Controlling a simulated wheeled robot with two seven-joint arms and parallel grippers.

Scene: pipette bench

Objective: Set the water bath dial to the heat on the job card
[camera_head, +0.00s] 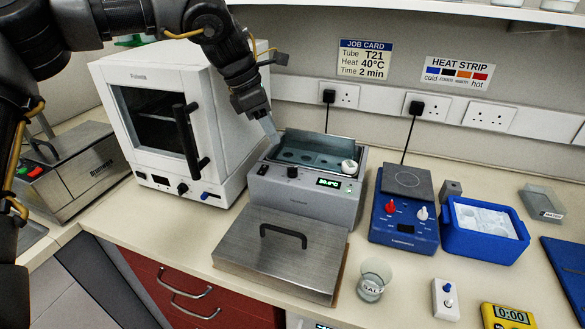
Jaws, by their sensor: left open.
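The water bath (300,205) stands open mid-bench, with water and a holed rack inside. Its front has a small black dial (292,172) and a lit green display (328,183), whose digits are too small to read surely. The job card (366,59) on the wall reads tube T21, heat 40°C, time 2 min. My left gripper (268,124) comes in from the upper left, open. Its tip is over the bath's back left edge, above and behind the dial, apart from it. My right gripper is not in view.
The bath's steel lid (275,258) lies in front. A white oven (215,110) stands left. A blue hotplate (404,215), blue ice box (487,246), beaker (373,280) and yellow timer (507,315) are right. A heat strip (458,75) hangs on the wall.

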